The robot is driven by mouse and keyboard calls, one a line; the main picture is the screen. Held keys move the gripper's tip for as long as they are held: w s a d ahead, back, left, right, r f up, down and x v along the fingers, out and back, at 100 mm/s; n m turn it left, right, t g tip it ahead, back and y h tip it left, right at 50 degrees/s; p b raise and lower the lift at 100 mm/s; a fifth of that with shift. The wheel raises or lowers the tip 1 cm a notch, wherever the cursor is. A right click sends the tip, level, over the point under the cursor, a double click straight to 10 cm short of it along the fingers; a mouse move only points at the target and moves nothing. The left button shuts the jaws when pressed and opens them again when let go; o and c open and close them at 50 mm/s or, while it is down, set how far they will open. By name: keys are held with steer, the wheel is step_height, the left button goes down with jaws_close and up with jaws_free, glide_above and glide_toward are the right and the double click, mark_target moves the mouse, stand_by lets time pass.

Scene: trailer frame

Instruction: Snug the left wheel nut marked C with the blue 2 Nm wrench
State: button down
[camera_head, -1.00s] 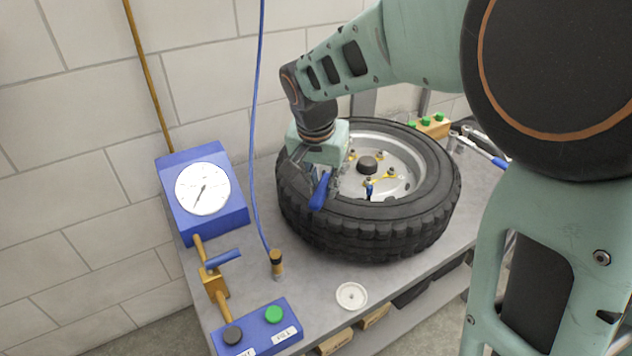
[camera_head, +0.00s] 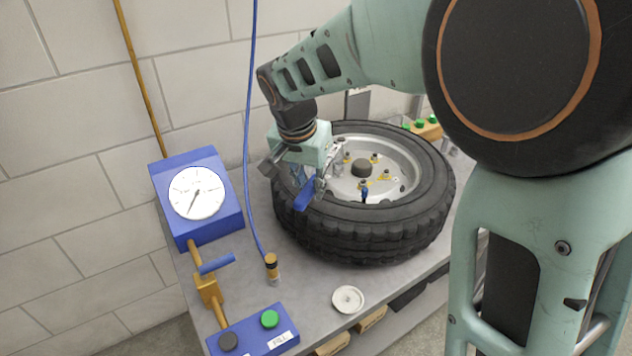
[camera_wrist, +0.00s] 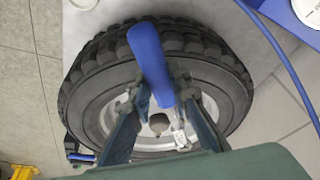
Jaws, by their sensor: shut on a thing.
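My gripper (camera_head: 312,178) is shut on the blue-handled wrench (camera_head: 304,195) above the left part of the wheel. In the wrist view the blue handle (camera_wrist: 150,60) crosses the tyre between my fingers, and the metal wrench head (camera_wrist: 180,135) shows beside one finger, over the rim. The wheel (camera_head: 345,235) lies flat on the bench, with several nuts around a dark hub cap (camera_head: 363,168). The left nuts are partly hidden by my gripper. I cannot read the letter C, nor tell whether the wrench touches a nut. A small blue-and-dark upright piece (camera_head: 364,193) stands at the front nut.
A blue gauge box (camera_head: 230,205) with a white dial stands left of the wheel. A blue hose (camera_head: 250,130) hangs down beside it. A blue button box (camera_head: 255,335) and a white round dish (camera_head: 348,299) are in front. A block with green tops (camera_head: 428,130) sits behind the wheel.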

steer(key=shift+w+a+m, duration=0.15)
steer(key=shift+a+m, duration=0.15)
steer(key=shift+a, duration=0.3)
steer(key=shift+w+a+m+h, duration=0.15)
steer(key=shift+w+a+m, duration=0.25)
steer(key=shift+a, duration=0.3)
steer(key=shift+w+a+m+h, duration=0.15)
steer(key=shift+w+a+m, duration=0.1)
steer(key=shift+a+m, duration=0.35)
steer(key=shift+a, duration=0.1)
